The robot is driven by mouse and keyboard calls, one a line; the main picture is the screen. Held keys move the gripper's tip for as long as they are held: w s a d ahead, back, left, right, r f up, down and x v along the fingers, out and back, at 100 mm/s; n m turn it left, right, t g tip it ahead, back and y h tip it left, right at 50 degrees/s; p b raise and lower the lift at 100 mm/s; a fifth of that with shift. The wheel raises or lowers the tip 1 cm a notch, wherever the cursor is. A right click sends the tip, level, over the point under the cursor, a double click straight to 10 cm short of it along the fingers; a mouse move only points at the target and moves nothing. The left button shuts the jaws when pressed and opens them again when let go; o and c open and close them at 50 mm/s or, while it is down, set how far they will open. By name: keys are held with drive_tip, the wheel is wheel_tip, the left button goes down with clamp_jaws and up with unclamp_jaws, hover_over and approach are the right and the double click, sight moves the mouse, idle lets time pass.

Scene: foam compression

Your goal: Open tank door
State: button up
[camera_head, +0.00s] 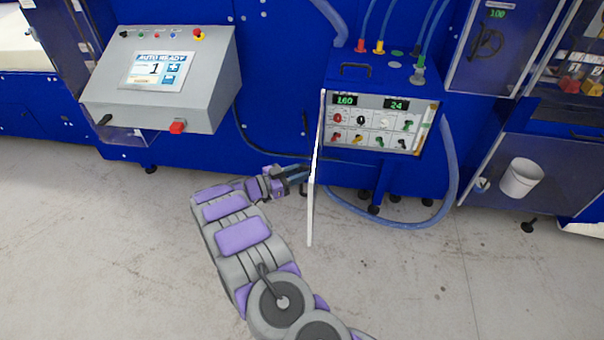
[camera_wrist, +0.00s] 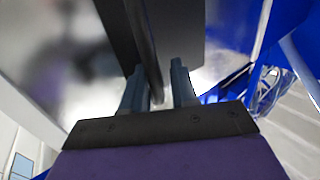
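The tank door appears to be the thin pale panel (camera_head: 311,205) standing out from the blue control unit (camera_head: 340,78), seen almost edge-on in the head view. My gripper (camera_head: 304,174) is at the panel's left side, close to a small dark handle (camera_head: 303,188). In the wrist view my gripper (camera_wrist: 158,85) has its two fingers apart. A dark upright bar (camera_wrist: 144,40), likely the handle, runs down between them in front of a dark grey surface (camera_wrist: 178,30). I see no firm grip; whether a finger touches the bar is unclear.
A grey touchscreen console (camera_head: 160,110) stands at the left. A blue hose (camera_head: 450,175) loops below the control unit. A white bucket (camera_head: 521,178) is at the right. The concrete floor (camera_head: 430,275) in front is clear.

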drive_tip(key=shift+o, duration=0.6)
drive_tip(key=shift+a+f, duration=0.1)
drive_tip(key=shift+a, duration=0.2)
drive_tip(key=p+v, duration=0.1)
drive_tip(key=v, duration=1.8)
drive_tip(key=shift+w, duration=0.3)
